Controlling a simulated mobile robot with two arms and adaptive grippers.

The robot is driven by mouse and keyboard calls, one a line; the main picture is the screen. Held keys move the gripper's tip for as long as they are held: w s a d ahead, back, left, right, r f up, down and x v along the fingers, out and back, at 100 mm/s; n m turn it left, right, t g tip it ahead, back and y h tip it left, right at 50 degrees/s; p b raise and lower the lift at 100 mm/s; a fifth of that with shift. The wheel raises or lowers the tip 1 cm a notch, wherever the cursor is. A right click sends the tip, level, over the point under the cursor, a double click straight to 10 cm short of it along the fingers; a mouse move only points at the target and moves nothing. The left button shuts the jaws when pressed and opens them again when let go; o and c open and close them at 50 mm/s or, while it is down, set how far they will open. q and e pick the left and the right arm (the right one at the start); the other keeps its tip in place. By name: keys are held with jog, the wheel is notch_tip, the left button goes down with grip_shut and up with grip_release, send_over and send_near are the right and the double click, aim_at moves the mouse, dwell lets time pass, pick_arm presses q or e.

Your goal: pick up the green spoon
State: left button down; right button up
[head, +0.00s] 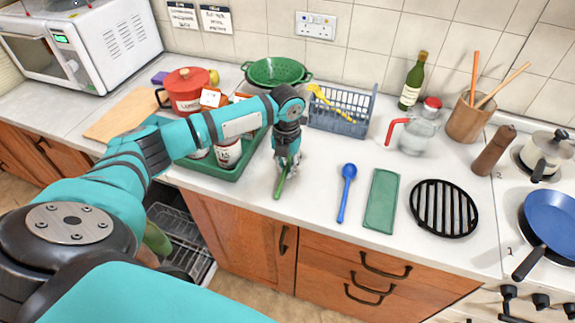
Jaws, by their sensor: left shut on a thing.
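The green spoon (281,185) is at the front part of the white counter, left of a blue spoon (347,185). Its handle end shows below my left gripper (285,170), and the rest is hidden by the fingers. My left gripper points down and is shut on the green spoon. I cannot tell whether the spoon still touches the counter. My right gripper is not in view.
A green tray (215,174) with cans stands close left of the gripper. A grey dish rack (345,122) with a yellow spoon is behind. A green mat (381,200) and black trivet (444,208) lie to the right. Below, a dishwasher rack (180,235) is pulled out.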

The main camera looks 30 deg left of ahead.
aim_at(287, 167)
pick_arm(q)
jog(key=shift+r, duration=0.55)
notch_tip(287, 167, up, 2)
jog(key=shift+w+r+b, duration=0.1)
jog(key=shift+b, duration=0.65)
jog(key=s+d+r+b, duration=0.1)
jog(key=s+d+b, duration=0.2)
jog(key=s+d, duration=0.8)
jog(key=shift+s+d+r, duration=0.15)
jog(key=shift+s+r, duration=0.15)
jog(key=shift+r, duration=0.05)
